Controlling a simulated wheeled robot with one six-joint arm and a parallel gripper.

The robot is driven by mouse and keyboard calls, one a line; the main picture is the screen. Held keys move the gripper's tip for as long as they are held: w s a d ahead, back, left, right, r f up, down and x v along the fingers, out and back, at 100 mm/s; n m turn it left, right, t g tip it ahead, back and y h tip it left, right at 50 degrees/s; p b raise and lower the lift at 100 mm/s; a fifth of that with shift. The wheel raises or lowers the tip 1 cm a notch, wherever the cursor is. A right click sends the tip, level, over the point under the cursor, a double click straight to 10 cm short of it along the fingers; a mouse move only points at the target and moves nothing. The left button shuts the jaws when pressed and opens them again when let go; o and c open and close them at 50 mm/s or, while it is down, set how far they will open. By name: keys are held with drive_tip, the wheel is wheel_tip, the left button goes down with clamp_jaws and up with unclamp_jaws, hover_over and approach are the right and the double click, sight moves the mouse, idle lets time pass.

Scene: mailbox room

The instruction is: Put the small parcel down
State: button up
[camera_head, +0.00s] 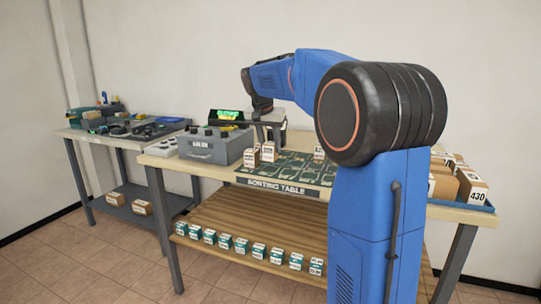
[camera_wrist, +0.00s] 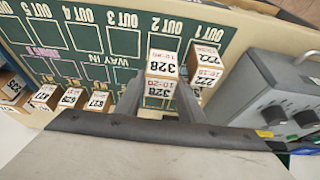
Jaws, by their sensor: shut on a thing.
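The small parcel (camera_wrist: 162,68), a white and brown box marked 328, is between the two fingers of my gripper (camera_wrist: 165,92) in the wrist view. My gripper is shut on it. The parcel is over the OUT 2 cell of the green sorting mat (camera_wrist: 83,38); whether it touches the mat I cannot tell. In the head view my gripper (camera_head: 268,138) is above the left part of the sorting table (camera_head: 160,160), with the parcel (camera_head: 269,153) just below it.
A parcel marked 222 (camera_wrist: 207,62) stands close beside, at OUT 1. A grey control box (camera_wrist: 268,95) is just right of it. Several small parcels (camera_wrist: 70,97) line the mat's other side. A blue tray (camera_head: 476,205) of boxes is at the table's right end. Several OUT cells are bare.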

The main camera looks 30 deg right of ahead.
sight(270, 153)
drive_tip(key=shift+f, duration=1.7)
drive_tip(key=o, duration=1.1)
drive_tip(key=shift+f, duration=0.15)
drive_tip(key=v, duration=1.2)
